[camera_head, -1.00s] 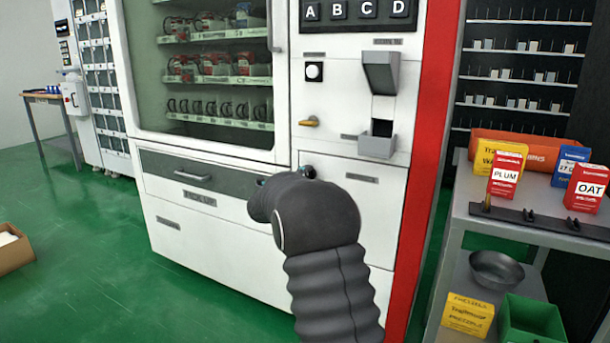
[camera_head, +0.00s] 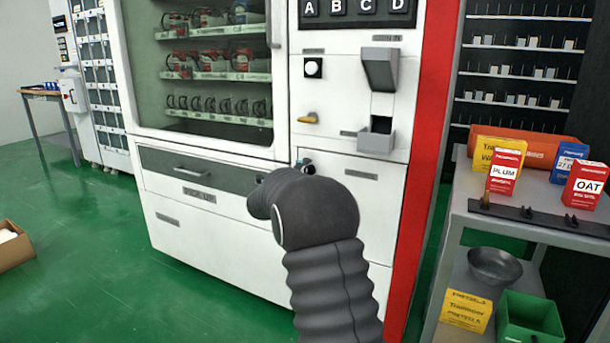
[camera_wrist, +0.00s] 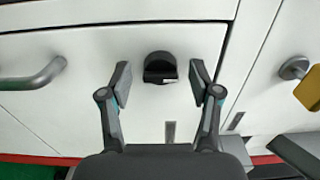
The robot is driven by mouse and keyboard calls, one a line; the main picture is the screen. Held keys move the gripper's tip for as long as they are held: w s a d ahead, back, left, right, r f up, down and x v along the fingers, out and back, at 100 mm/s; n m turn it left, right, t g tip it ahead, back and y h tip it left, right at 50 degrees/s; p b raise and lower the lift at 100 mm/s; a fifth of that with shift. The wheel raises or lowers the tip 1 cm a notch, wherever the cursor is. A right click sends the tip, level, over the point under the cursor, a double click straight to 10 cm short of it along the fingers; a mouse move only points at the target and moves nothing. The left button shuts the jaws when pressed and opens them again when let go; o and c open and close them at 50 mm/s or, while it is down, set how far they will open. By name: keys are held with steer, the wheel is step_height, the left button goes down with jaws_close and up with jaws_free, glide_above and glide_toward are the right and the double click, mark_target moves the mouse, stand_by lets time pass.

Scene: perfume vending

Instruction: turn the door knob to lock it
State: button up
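A black round knob (camera_wrist: 160,67) with a raised grip bar sits on a white panel of the machine, in the upper middle of the wrist view. My gripper (camera_wrist: 160,80) is open, with one finger on each side of the knob. Gaps show between the knob and both fingertips. In the head view my gripper (camera_head: 283,170) is mostly hidden behind my dark arm, with only small finger parts showing at the machine front. I cannot make out the knob in that view.
A curved handle (camera_wrist: 34,75) is left of the knob, and a brass lever (camera_wrist: 309,90) is to the right. The machine also has a pick-up drawer (camera_head: 195,172) and a dispensing cup (camera_head: 377,136). A grey cart (camera_head: 520,228) with boxes stands at right.

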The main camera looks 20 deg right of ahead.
steer(key=shift+a, duration=0.1)
steer(key=v, duration=1.2)
